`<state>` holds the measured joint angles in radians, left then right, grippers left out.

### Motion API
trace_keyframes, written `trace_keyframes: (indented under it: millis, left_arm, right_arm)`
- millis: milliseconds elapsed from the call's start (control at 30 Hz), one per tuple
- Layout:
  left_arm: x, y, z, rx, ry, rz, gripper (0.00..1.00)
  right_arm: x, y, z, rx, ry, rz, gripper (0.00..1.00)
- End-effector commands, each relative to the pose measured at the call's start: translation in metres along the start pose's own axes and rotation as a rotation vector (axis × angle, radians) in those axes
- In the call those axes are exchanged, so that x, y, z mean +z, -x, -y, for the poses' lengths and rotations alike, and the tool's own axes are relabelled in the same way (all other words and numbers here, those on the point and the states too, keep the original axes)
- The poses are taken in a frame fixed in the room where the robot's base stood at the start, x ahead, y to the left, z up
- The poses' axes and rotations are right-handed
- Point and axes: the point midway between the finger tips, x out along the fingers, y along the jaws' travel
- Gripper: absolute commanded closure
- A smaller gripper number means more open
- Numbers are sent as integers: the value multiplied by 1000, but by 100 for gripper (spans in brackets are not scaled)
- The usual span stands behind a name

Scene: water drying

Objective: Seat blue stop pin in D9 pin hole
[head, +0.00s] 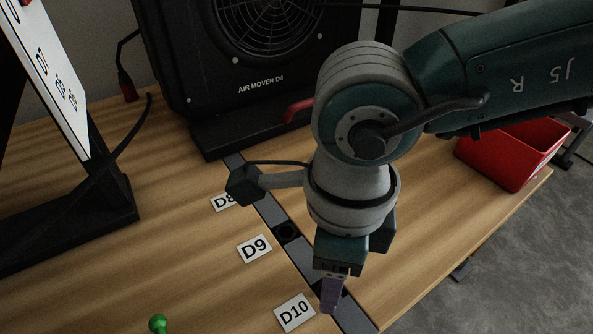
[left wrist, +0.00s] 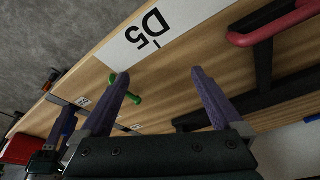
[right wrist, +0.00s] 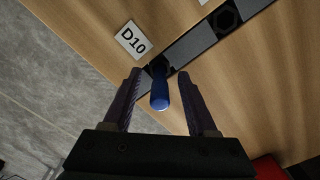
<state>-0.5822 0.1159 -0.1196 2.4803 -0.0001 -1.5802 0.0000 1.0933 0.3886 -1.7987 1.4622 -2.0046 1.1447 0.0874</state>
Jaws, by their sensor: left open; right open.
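The blue stop pin (right wrist: 159,97) shows in the right wrist view, at the dark rail beside the D10 label (right wrist: 132,39). Its lower end is hard to see. My right gripper (right wrist: 159,73) is open, with a finger on each side of the pin and gaps visible. In the head view the right gripper (head: 334,290) is over the rail by D10 and hides the pin. The D9 pin hole (head: 287,232) is an empty dark hole in the rail beside the D9 label (head: 254,248). My left gripper (left wrist: 161,73) is open and empty in the left wrist view.
A black air mover (head: 250,60) stands behind the rail. A red bin (head: 513,152) sits at the table's right side. A green pin (head: 158,323) is at the front left. A black-framed white board (head: 45,70) stands at the left.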

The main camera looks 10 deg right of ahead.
Motion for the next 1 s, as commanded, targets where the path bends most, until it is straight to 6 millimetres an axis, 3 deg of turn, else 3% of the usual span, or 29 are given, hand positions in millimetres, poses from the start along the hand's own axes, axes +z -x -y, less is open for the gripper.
trace_keyframes:
  millis: [233,733,1000]
  left_arm:
    - [1,-2,1,-4,-5,1,0]
    - [0,-2,2,-6,-8,0,0]
    - [0,-2,1,-4,-5,-1,0]
  right_arm:
    - [0,-4,0,-1,0,0,42]
    - [0,-4,0,-1,-1,1,98]
    - [0,-4,0,-1,-1,1,100]
